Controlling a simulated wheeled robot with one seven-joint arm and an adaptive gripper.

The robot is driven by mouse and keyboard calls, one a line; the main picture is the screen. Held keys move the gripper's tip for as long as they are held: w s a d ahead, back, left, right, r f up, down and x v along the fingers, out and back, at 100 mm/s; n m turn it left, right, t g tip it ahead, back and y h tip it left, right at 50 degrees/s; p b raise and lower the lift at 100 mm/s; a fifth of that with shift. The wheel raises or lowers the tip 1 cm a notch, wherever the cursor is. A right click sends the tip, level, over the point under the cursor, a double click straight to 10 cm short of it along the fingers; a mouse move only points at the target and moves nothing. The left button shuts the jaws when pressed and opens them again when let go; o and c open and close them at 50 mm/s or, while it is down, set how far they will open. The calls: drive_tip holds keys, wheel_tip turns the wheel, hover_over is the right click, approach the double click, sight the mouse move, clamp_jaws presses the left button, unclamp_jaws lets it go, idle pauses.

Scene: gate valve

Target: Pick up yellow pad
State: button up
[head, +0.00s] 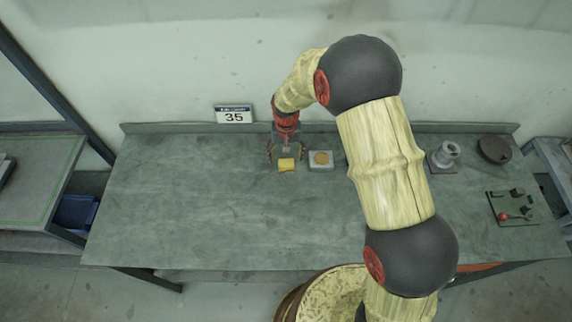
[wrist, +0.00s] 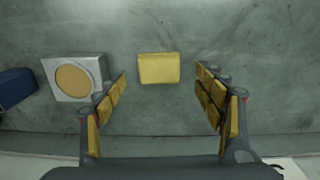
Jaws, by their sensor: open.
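The yellow pad (wrist: 159,68) lies flat on the workbench, a small block with a rectangular top. In the wrist view it sits between the lines of my two fingers, a little beyond their tips. In the head view the yellow pad (head: 287,164) shows just in front of my gripper (head: 286,152), near the back of the bench. My gripper also fills the lower part of the wrist view (wrist: 163,80). Its fingers, with yellow pads of their own, are spread wide with nothing between them. I cannot tell the exact height of the fingertips above the bench.
A pale square block with a round tan top (head: 321,159) stands right of the pad. A spool-like grey part (head: 446,154), a dark round piece (head: 494,149) and a dark tray of parts (head: 511,208) stand at the right. The bench's left half (head: 180,200) is clear.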

sight(287, 162)
wheel_tip(287, 162, down, 4)
drive_tip(key=shift+f, duration=0.1)
drive_tip(key=shift+c, duration=1.1)
drive_tip(key=c, duration=0.9)
